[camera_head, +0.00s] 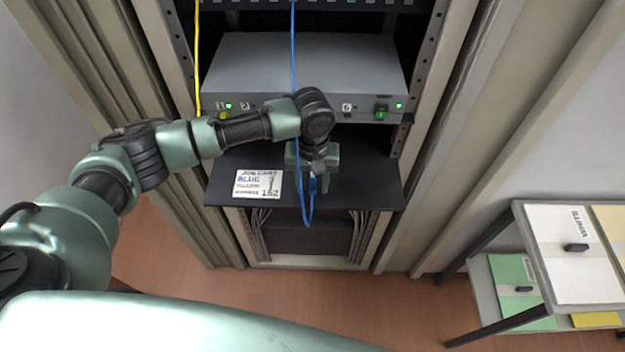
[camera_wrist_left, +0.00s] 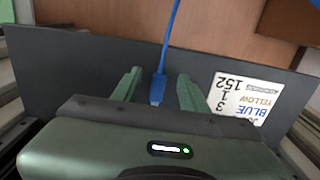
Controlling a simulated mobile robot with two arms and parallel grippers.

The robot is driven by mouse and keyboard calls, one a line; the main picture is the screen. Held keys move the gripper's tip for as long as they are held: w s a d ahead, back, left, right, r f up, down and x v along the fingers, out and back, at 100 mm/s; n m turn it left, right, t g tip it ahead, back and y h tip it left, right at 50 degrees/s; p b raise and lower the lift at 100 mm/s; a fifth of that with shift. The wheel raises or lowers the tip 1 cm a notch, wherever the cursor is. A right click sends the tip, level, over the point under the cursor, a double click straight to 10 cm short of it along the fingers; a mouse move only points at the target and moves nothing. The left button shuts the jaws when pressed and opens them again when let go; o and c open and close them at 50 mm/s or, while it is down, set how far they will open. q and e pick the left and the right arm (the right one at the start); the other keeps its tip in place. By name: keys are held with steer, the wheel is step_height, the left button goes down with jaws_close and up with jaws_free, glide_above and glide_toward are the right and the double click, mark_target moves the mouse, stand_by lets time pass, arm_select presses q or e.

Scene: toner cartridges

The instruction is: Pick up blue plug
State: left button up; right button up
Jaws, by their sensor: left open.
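The blue plug (camera_head: 313,186) is on the end of a blue cable that hangs in a loop over the front of the black shelf. In the left wrist view the blue plug (camera_wrist_left: 157,90) lies between the two green fingers, with a gap on each side. My left gripper (camera_head: 314,186) is open around it, just above the shelf; it also shows in the left wrist view (camera_wrist_left: 156,84). Whether the plug touches the shelf is hard to tell. My right gripper is not in view.
A grey switch box (camera_head: 300,75) with numbered ports sits above the black shelf (camera_head: 355,180). A yellow cable (camera_head: 197,60) runs down to its left ports. A job card (camera_head: 258,184) lies on the shelf's left. A side rack with folders (camera_head: 575,255) stands at the right.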

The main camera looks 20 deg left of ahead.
arm_select(q)
steer(key=shift+f, duration=0.65)
steer(key=c, duration=0.9)
jaws_close()
steer(key=shift+r, duration=0.15)
